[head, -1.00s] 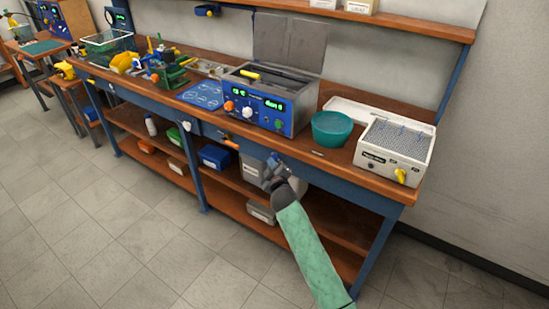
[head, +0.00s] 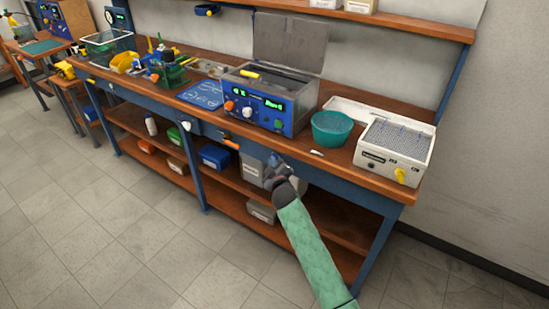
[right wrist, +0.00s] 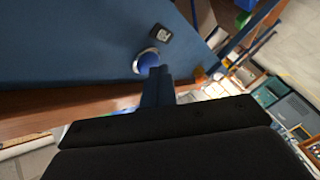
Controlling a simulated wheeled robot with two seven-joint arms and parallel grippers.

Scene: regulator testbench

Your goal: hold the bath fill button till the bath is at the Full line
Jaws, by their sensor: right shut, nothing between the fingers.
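The bath (head: 301,97) is a steel tank with a blue control front, green displays and a raised grey lid, standing on the bench. Its water level and Full line cannot be made out. My right gripper (head: 273,160) is at the bench's blue front rail, below and right of the bath's front. In the right wrist view a round blue button (right wrist: 146,62) with a pale ring sits on the blue rail. My shut, empty right fingers (right wrist: 157,72) are right at its edge; I cannot tell if they touch or press it. My left gripper is not in view.
A teal bowl (head: 333,129) and a white box with a yellow knob (head: 388,150) stand right of the bath. A small black label (right wrist: 160,33) is near the button. The floor in front is clear.

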